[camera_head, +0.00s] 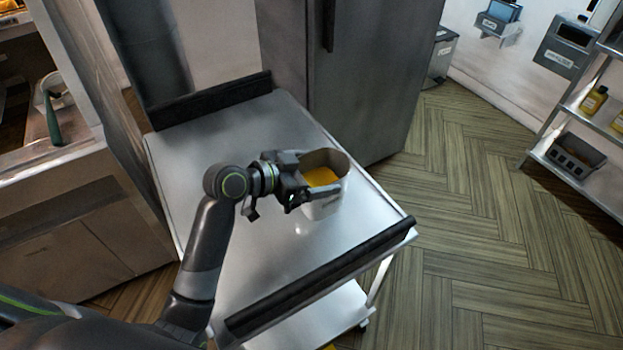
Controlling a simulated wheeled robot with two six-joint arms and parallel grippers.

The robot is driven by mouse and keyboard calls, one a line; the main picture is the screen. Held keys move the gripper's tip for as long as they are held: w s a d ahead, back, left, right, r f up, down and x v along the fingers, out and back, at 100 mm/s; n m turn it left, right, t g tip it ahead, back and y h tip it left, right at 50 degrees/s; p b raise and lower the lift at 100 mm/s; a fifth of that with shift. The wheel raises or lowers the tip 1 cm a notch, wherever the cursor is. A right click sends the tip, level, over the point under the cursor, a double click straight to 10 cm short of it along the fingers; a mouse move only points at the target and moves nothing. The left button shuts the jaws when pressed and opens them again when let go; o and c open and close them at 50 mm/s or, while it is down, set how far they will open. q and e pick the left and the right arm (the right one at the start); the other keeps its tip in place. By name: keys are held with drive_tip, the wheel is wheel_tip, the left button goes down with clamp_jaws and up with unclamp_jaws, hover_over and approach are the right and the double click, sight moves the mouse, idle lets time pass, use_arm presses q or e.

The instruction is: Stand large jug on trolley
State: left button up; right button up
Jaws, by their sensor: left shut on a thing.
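The large jug (326,206) is a pale, wide-mouthed vessel with something yellow-orange inside. It is upright, over the right part of the trolley top. The trolley (240,123) has a light metal top with dark raised bars at its far and near ends. My left gripper (296,190) is shut on the jug at its left side. I cannot tell whether the jug's base touches the trolley top, as the gripper and the viewing angle hide the contact. My right gripper is not in view.
A tall grey fridge (360,80) stands just behind the trolley. A counter (65,215) is close on the left. A shelf rack (570,165) with yellow bottles is at the right. The trolley top left of the jug is bare, and the wooden floor (480,220) is clear.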

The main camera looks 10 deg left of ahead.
sight(314, 182)
use_arm(q)
wheel_tip(314, 182, down, 3)
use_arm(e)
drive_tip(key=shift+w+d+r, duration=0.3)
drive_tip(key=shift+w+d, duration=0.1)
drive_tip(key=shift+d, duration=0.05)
use_arm(q)
drive_tip(key=shift+f, duration=0.15)
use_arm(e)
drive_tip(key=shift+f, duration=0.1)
use_arm(q)
drive_tip(key=o, duration=1.7)
drive_tip(key=shift+f, duration=0.1)
drive_tip(key=shift+s+a, duration=0.2)
drive_tip(key=shift+r+b+v, duration=0.2)
drive_tip(key=shift+b+v, duration=0.75)
drive_tip(key=shift+v, duration=4.85)
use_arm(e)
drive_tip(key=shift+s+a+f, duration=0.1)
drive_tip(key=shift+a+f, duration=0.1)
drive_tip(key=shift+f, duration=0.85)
use_arm(q)
drive_tip(key=shift+d, duration=0.1)
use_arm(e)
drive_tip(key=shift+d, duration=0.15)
